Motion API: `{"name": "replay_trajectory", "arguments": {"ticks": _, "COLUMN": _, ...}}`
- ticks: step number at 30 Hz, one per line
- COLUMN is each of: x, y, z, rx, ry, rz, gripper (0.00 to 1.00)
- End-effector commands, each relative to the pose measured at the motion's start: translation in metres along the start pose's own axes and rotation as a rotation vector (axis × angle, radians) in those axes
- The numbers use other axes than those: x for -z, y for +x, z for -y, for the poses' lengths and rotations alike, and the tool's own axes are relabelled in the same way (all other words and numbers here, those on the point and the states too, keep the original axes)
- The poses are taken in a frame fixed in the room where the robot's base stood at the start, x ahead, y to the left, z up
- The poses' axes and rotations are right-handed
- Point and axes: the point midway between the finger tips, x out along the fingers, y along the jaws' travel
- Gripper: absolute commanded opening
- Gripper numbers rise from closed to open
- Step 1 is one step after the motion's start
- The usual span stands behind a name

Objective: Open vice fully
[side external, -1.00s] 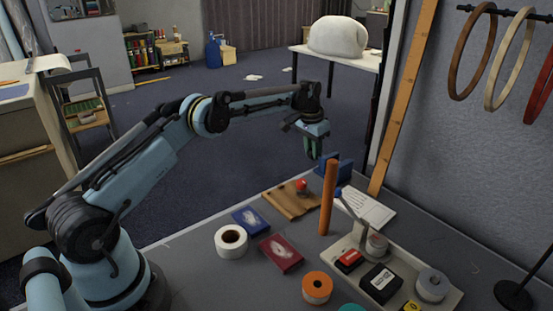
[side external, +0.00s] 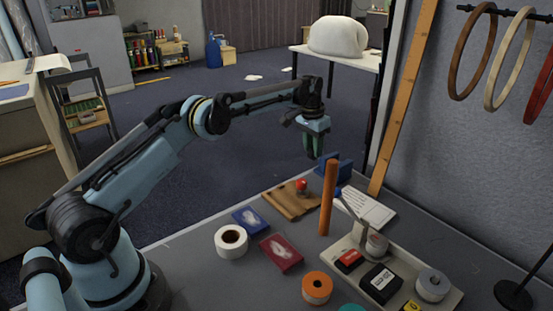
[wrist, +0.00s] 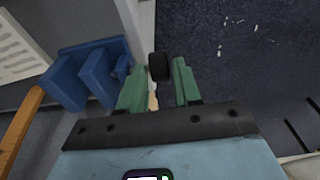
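The blue vice (side external: 345,166) stands at the far edge of the table, partly hidden behind an orange cylinder. In the wrist view the blue vice (wrist: 92,78) is left of my fingers, with its blocky jaws showing. A black knob (wrist: 158,66), which looks like the end of the vice's handle, appears between my green fingertips. My gripper (side external: 314,147) points down just left of the vice in the side view. Its fingers are apart, and I cannot tell whether they touch the knob or are level with it.
The upright orange cylinder (side external: 328,200) stands close in front of the vice. A wooden board (side external: 285,202) with a red-topped item lies left of it, and white paper (side external: 368,210) lies right. A tray (side external: 450,297) of small items is nearer. Open floor lies beyond the edge.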

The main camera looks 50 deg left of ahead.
Motion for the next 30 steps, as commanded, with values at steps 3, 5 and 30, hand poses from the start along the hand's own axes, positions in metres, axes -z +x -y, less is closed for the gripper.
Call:
{"name": "replay_trajectory", "arguments": {"ticks": 3, "x": 0.0, "y": -0.021, "z": 0.0, "rx": 0.0, "ry": 0.0, "rz": 0.0, "gripper": 0.33}}
{"name": "replay_trajectory", "arguments": {"ticks": 5, "x": 0.0, "y": -0.035, "z": 0.0, "rx": 0.0, "ry": 0.0, "rz": 0.0, "gripper": 0.33}}
{"name": "replay_trajectory", "arguments": {"ticks": 30, "x": 0.0, "y": -0.109, "z": 0.0, "rx": 0.0, "ry": 0.0, "rz": -0.001, "gripper": 0.33}}
